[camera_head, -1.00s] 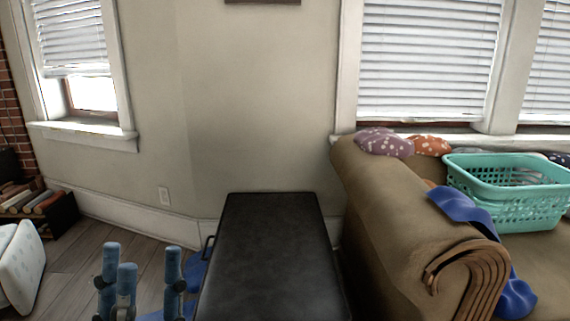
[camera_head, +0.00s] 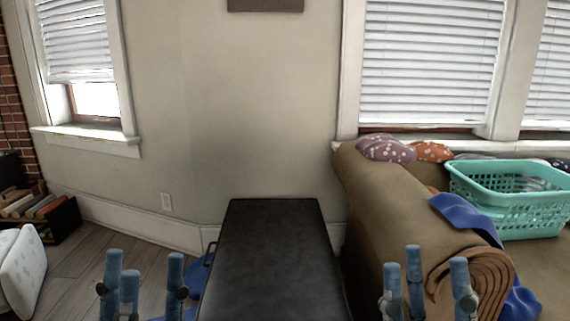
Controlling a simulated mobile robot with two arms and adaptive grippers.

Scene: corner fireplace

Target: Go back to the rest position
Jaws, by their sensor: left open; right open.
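My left gripper (camera_head: 143,284) shows its blue fingers at the bottom left of the head view. They are spread apart with nothing between them, in front of the wooden floor and left of the black bench. My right gripper (camera_head: 427,284) shows its blue fingers at the bottom right, in front of the sofa arm. They are also spread apart and empty. The arms behind both grippers are below the picture's edge.
A black padded bench (camera_head: 271,255) stands between the grippers. A brown sofa (camera_head: 385,215) holds a teal laundry basket (camera_head: 508,212) and a blue cloth (camera_head: 465,215). A crate of books (camera_head: 45,212) stands at the left wall. Floor (camera_head: 85,262) shows at left.

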